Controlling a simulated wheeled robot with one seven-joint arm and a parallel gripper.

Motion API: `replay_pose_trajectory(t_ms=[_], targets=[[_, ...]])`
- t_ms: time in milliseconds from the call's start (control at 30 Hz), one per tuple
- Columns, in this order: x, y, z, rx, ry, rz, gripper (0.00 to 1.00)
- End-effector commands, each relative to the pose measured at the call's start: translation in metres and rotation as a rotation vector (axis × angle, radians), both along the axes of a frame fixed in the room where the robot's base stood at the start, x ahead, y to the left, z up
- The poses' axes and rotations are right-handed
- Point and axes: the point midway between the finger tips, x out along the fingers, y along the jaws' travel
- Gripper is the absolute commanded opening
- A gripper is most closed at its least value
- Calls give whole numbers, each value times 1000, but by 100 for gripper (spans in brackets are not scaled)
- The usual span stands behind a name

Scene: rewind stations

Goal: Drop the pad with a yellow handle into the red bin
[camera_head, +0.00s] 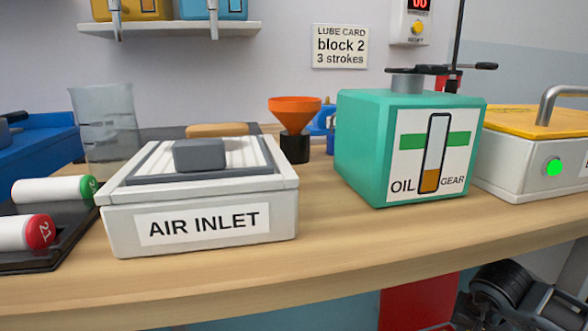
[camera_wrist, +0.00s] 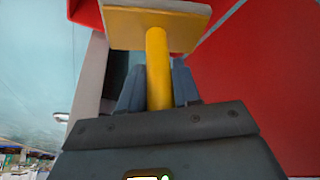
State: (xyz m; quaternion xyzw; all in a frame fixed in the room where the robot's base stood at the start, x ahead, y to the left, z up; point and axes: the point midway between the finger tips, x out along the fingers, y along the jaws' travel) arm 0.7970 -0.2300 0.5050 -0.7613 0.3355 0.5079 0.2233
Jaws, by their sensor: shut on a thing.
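My gripper (camera_wrist: 158,88) is shut on the yellow handle (camera_wrist: 156,58) of the pad (camera_wrist: 150,27). The tan pad shows at the top of the wrist view, beyond the fingertips, with the handle running back between the fingers. A large red surface, seemingly the red bin (camera_wrist: 262,70), fills the right side of the wrist view, and a red strip shows at the top left. In the head view the red bin (camera_head: 415,299) is partly visible below the table's front edge. The bin's opening is hidden there, and I cannot tell whether the pad is over it.
The wooden table (camera_head: 350,240) holds the AIR INLET box (camera_head: 200,222), the green OIL box (camera_head: 365,150), a clear beaker (camera_head: 105,125) and an orange funnel (camera_head: 295,108). A tray with white rolls (camera_head: 50,190) is at left. A yellow-topped box (camera_head: 510,160) stands at right.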

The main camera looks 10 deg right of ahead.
Motion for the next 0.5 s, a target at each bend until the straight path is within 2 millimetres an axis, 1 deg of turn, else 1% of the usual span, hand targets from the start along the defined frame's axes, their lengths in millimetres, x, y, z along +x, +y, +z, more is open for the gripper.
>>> replay_pose_trajectory(t_ms=[33, 200, 333, 500], targets=[[0, 1, -12, 2, 0, -1, 0], [0, 0, -30, 1, 0, -1, 0], [0, 0, -38, 0, 1, 0, 0], [0, 0, -42, -1, 1, 1, 0]])
